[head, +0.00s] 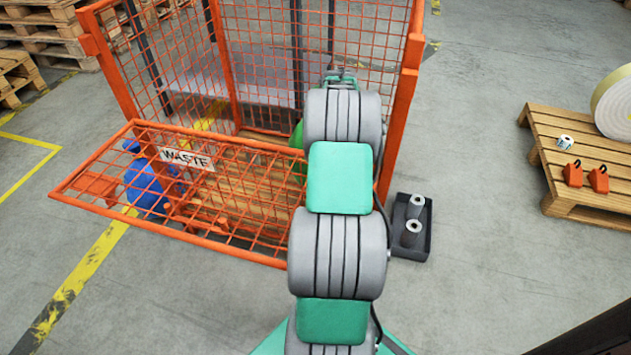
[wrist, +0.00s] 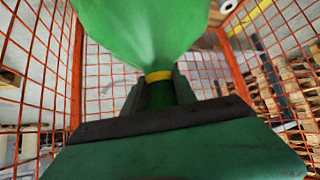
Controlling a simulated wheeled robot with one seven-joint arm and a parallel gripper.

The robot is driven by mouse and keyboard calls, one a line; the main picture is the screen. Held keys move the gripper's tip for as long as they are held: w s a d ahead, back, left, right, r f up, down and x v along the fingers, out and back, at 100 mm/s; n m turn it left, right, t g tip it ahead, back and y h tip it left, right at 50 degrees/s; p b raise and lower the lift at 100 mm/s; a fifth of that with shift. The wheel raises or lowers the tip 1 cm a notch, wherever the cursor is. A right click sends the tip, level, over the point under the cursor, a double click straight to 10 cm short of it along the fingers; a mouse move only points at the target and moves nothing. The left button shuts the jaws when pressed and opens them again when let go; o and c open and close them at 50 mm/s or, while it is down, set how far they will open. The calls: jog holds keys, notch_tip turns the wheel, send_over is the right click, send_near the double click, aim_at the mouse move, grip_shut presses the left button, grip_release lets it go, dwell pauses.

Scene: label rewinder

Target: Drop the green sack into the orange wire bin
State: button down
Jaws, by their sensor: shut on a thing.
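The green sack (wrist: 145,30) hangs from my gripper (wrist: 158,92) in the wrist view, its neck pinched between the fingers just by a yellow tie (wrist: 158,76). In the head view a sliver of the sack (head: 298,138) shows left of my arm, which hides the rest of it and the gripper. The orange wire bin (head: 398,110) stands ahead, with a tilted front mesh panel bearing a WASTE sign (head: 187,160). Its mesh walls (wrist: 55,70) show on both sides of the sack in the wrist view. Whether the sack touches the bin floor is hidden.
A blue sack (head: 145,188) shows behind the front mesh panel at left. A dark tray (head: 428,240) with small rolls sits right of the bin. A pallet (head: 555,150) with a large roll (head: 612,103) and orange blocks is at right. Open floor lies between.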

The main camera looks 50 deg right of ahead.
notch_tip(320, 180, down, 9)
jog(key=b, duration=0.3)
jog(key=shift+w+f, duration=0.15)
jog(key=shift+f+b, duration=0.45)
jog(key=shift+f, duration=0.2)
jog(key=c, duration=1)
grip_release()
jog(key=shift+a+f, duration=0.1)
jog(key=shift+f, duration=0.05)
